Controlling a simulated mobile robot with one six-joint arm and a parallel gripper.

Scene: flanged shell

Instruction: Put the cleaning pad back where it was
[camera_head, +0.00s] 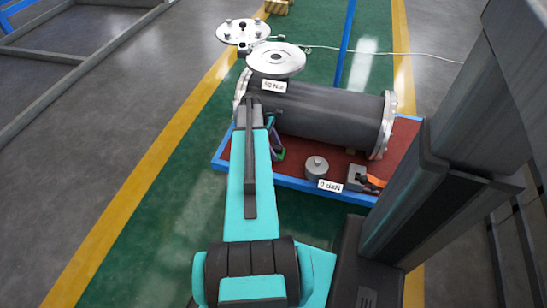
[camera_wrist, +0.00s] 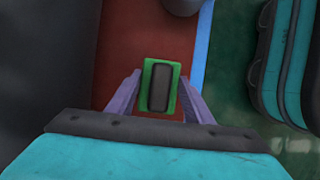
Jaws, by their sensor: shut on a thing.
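The cleaning pad (camera_wrist: 160,87) is a green rectangle with a dark grey block on top, seen in the wrist view. My gripper (camera_wrist: 160,100) has its purple fingers on both sides of the pad and is shut on it. Below the pad is the red top of the blue-edged platform (camera_wrist: 137,38); I cannot tell whether the pad touches it. In the head view my gripper (camera_head: 277,143) is at the platform's left part, in front of the dark shell. Only a small green bit of the pad (camera_head: 281,155) shows there, the rest hidden by my arm.
The dark flanged shell (camera_head: 325,113) lies across the platform (camera_head: 222,150), with a white round flange (camera_head: 275,60) on top. A grey cylinder (camera_head: 316,168) and an orange-handled tool (camera_head: 372,181) stand along the front edge. A bolted lid (camera_head: 243,32) is behind.

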